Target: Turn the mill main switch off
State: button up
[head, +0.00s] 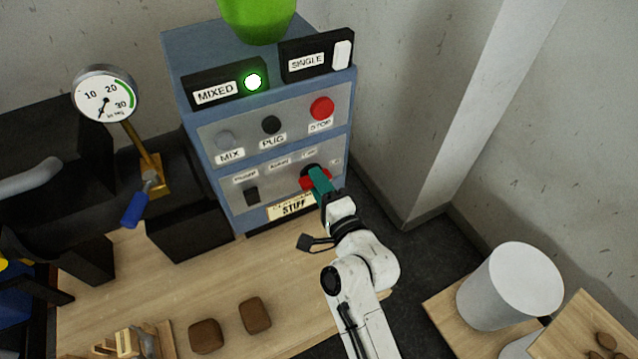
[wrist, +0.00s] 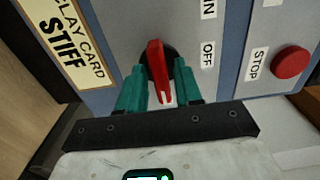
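The main switch is a red lever handle (wrist: 156,68) on a black round base, on the grey front panel of a blue control cabinet. An OFF label (wrist: 208,54) is to its right in the wrist view, below a partly cut-off label ending in "IN". The handle has a white mark at its near end. My gripper (wrist: 160,78) has teal fingers, one on each side of the handle, with visible gaps, so it looks open. In the head view my gripper (head: 316,177) is at the lower right of the cabinet and partly hides the red switch (head: 306,184).
Above are a red STOP button (head: 321,108), a black PUG button (head: 271,125) and a lit green lamp (head: 253,82) by MIXED. A STIFF clay card (head: 291,207) sits below the switch. A gauge (head: 105,93) stands left. Two brown blocks (head: 206,336) lie on the bench.

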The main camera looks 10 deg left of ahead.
grip_shut()
jog(key=shift+f+n, duration=0.1)
jog(key=shift+n, duration=0.2)
jog(key=shift+n+b, duration=4.9)
jog(key=shift+n, duration=3.7)
jog(key=shift+o, duration=1)
grip_release()
